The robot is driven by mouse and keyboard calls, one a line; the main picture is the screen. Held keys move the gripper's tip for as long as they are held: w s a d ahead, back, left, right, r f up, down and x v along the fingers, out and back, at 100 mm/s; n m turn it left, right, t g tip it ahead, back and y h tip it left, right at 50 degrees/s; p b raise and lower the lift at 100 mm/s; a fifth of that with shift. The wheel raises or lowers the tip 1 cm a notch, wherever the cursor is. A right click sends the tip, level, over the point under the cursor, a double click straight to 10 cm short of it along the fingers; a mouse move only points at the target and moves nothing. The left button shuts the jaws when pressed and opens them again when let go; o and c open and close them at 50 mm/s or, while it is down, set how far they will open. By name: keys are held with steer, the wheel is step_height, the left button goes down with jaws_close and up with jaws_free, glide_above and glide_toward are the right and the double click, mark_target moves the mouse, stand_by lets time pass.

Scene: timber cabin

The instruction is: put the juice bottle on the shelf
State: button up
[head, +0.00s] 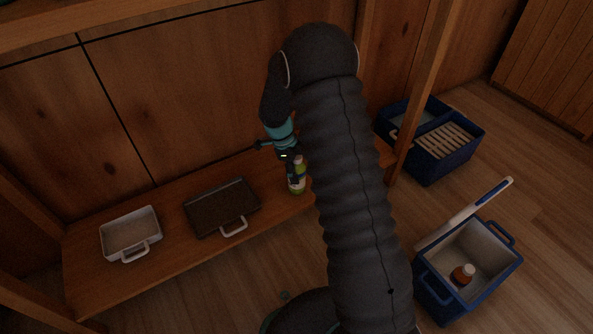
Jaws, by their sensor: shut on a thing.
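The juice bottle (297,181), yellow-green with a pale label, is upright over the right part of the wooden shelf (170,208), near its front edge. I cannot tell whether its base touches the board. My gripper (291,160) points down and is shut on the upper part of the bottle. My dark ribbed arm passes just to the right and hides the shelf behind it.
A white tray (131,252) and a dark brown tray (222,208) sit on the shelf left of the bottle. Wooden posts frame it. On the floor at right are a blue bin (500,267) holding a brown bottle (462,274) and a long-handled tool (466,213), and blue crates (455,167).

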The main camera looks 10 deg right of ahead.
steer(key=shift+f, duration=0.15)
steer(key=o, duration=1.4)
